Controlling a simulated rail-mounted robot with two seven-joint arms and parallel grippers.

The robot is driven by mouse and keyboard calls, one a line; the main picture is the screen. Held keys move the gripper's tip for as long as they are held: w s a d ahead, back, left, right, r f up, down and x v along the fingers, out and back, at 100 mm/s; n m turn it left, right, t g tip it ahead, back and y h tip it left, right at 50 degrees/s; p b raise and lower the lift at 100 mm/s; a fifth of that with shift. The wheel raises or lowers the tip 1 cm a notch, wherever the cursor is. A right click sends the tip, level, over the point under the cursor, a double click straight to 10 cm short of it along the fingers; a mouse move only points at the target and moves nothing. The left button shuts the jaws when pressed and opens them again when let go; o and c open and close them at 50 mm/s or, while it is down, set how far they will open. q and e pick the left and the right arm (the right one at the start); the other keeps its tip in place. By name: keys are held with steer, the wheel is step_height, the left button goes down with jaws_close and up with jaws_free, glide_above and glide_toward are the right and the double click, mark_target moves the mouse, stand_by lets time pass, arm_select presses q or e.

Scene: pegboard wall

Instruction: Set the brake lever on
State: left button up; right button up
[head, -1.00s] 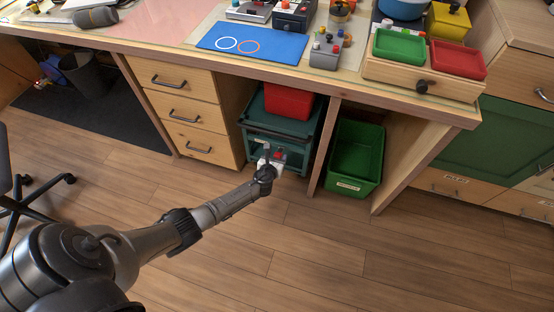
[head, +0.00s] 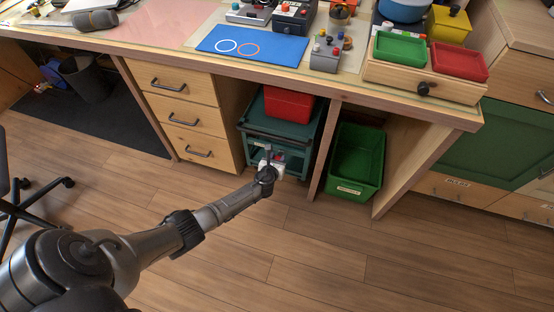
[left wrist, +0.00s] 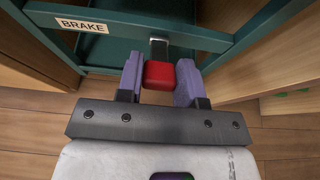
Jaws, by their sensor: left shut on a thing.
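The brake lever has a red knob (left wrist: 158,75) on a short metal stem, at the front of a teal cart, below its top frame bar. A label reading BRAKE (left wrist: 82,25) is on the bar to the left. My left gripper (left wrist: 160,82) is shut on the red knob, with one purple finger at each side of it. In the head view my left gripper (head: 274,160) is low at the front of the teal cart (head: 285,132), and its hand hides most of the lever. My right gripper is not in view.
The cart stands under the workbench, between a wooden drawer unit (head: 180,105) and a bench leg (head: 325,150). A red bin (head: 289,104) sits on it. A green bin (head: 356,160) stands to the right. The wooden floor (head: 330,245) in front is open.

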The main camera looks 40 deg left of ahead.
arm_select(q)
jaws_close()
steer(key=shift+s+f+t+y+b, duration=0.2)
steer(key=shift+f+t+y+b, duration=0.1)
steer(key=shift+f+t+b, duration=0.25)
steer(key=shift+s+d+f+t+y, duration=0.1)
steer(key=shift+f+t+y, duration=0.2)
steer(key=shift+f+t, duration=0.25)
steer(key=shift+s+d+f+t+y, duration=0.1)
steer(key=shift+f+t+y, duration=0.2)
steer(key=shift+t, duration=0.4)
